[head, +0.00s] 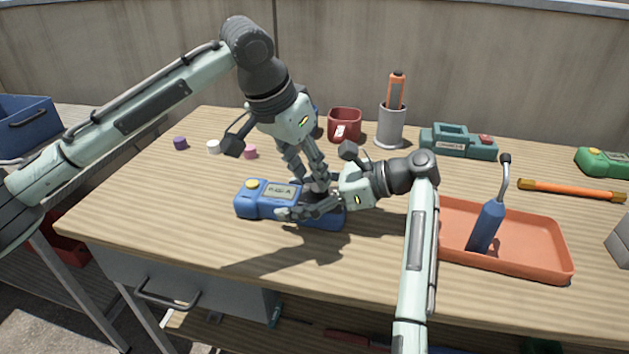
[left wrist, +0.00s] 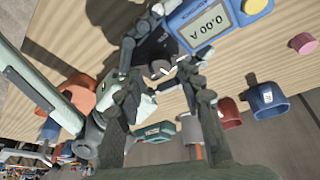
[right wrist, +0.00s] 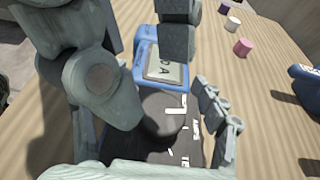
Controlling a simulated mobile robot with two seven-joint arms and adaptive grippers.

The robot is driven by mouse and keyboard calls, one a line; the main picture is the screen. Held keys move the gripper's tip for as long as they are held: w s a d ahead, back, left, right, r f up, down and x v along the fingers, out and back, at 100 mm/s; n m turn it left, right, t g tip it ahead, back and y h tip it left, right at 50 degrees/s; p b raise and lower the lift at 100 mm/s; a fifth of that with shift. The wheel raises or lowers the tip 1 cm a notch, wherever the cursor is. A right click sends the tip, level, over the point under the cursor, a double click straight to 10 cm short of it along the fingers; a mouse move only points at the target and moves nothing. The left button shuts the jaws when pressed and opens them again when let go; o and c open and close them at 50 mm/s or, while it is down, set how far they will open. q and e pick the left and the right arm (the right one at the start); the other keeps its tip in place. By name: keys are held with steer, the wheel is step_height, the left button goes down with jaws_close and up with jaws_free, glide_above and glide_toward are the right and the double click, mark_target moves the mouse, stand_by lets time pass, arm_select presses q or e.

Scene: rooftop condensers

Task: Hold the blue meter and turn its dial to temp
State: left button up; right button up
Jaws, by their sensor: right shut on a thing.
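The blue meter (head: 262,199) lies face up on the table, with a yellow button at its far left end. Its display reads 0.00 A in the left wrist view (left wrist: 212,24). Its dark round dial (right wrist: 165,112) shows in the right wrist view, with white marks beside it; I cannot read the setting. My right gripper (head: 308,208) is shut across the meter's body, with fingers on both sides (right wrist: 170,130). My left gripper (head: 314,184) points down over the dial. Its fingers stand apart around the dial in the left wrist view (left wrist: 158,70); contact is unclear.
An orange tray (head: 555,262) with a blue torch-like tool (head: 486,228) lies right of my right arm. A red mug (head: 344,124), a grey cup (head: 390,128) and a green device (head: 458,141) stand behind. Small purple, white and pink pieces lie at back left. The front left is clear.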

mark_target(317, 188)
arm_select(q)
steer(key=shift+x, duration=1.7)
jaws_close()
